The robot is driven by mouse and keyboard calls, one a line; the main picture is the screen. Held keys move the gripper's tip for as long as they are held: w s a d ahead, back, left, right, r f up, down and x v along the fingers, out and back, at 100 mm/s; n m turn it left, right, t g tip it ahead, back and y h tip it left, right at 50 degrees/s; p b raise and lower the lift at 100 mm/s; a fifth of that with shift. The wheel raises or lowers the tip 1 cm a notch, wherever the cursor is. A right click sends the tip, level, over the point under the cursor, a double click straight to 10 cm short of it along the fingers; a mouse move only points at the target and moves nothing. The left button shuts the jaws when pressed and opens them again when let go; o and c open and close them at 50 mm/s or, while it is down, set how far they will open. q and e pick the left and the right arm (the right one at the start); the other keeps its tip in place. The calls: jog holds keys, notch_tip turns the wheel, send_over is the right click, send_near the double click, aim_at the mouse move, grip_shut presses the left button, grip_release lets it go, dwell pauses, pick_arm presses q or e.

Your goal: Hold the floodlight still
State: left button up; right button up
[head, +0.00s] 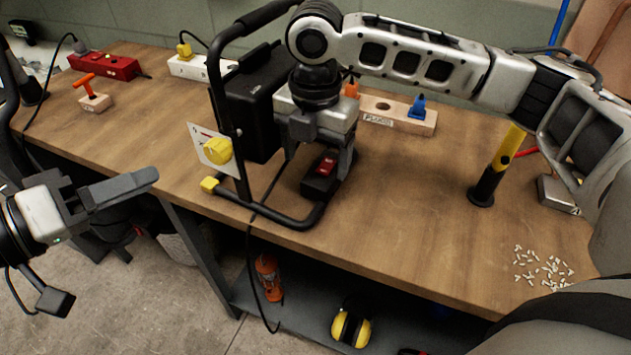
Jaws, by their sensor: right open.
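The floodlight stands upright near the front edge of the workbench. It has a black lamp housing (252,112) in a black tubular frame (216,95), with a yellow knob (218,150) and a yellow foot cap (209,185). My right gripper (322,160) points down just right of the housing, open, over a small black box with a red switch (320,182) at the frame's base. Whether its fingers touch the box or frame I cannot tell. My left gripper (98,245) is open and empty at the lower left, beyond the bench's front edge and apart from the floodlight.
A cable hangs from the floodlight over the bench edge. Power strips (105,67), an orange-handled block (93,100) and a wooden plug board (398,116) lie behind. A yellow-black cylinder (487,182) and scattered white bits (540,268) are at right. Yellow earmuffs (350,326) lie below.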

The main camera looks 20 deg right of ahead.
notch_tip(320, 180, down, 8)
jog(key=shift+r, duration=0.1)
dwell(0.4)
grip_shut()
pick_arm(q)
jog(key=o, duration=0.4)
jog(key=shift+o, duration=0.2)
jog(key=m+t, duration=0.6)
jog(key=m, duration=0.2)
send_near(214, 157)
jog(key=shift+y, duration=0.4)
jog(key=x, duration=0.9)
jog(key=shift+d+r, duration=0.2)
